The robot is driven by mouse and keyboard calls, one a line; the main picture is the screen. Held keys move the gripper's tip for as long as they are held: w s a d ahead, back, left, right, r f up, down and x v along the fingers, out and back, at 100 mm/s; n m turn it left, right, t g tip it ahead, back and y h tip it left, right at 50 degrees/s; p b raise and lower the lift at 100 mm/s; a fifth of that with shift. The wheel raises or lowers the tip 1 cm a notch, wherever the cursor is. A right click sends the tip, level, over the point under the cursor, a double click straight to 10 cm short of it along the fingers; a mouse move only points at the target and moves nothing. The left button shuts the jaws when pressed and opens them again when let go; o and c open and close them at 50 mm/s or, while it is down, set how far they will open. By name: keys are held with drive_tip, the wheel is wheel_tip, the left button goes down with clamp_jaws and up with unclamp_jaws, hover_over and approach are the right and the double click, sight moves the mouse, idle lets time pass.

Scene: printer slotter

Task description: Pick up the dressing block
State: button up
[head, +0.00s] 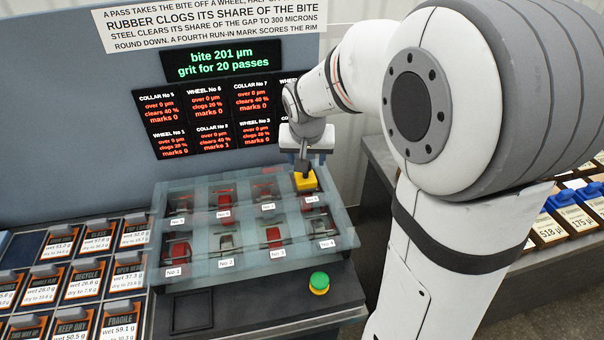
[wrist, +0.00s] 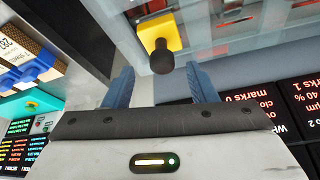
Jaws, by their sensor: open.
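A yellow block with a black knob, which I take to be the dressing block (head: 305,181), sits at the back right of the glass-topped slotted machine (head: 340,238). In the wrist view the block (wrist: 158,28) shows its dark round knob toward me. My gripper (head: 303,160) is directly above the block, pointing down. In the wrist view my gripper (wrist: 160,76) has its two blue fingers apart, with the knob lined up between them near the tips. Nothing is held. Whether the fingers overlap the knob in height I cannot tell.
A green button (head: 319,281) is on the machine's front. Several labelled packs (head: 76,287) lie in a rack at left. A display board (head: 215,110) stands close behind my gripper. A side bench (head: 548,230) with boxes is at right.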

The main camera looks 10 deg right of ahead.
drive_tip(key=x, duration=0.4)
drive_tip(key=shift+w+a+f+p, duration=0.1)
drive_tip(key=shift+f+p, duration=0.15)
drive_tip(key=shift+p, duration=0.05)
clamp_jaws()
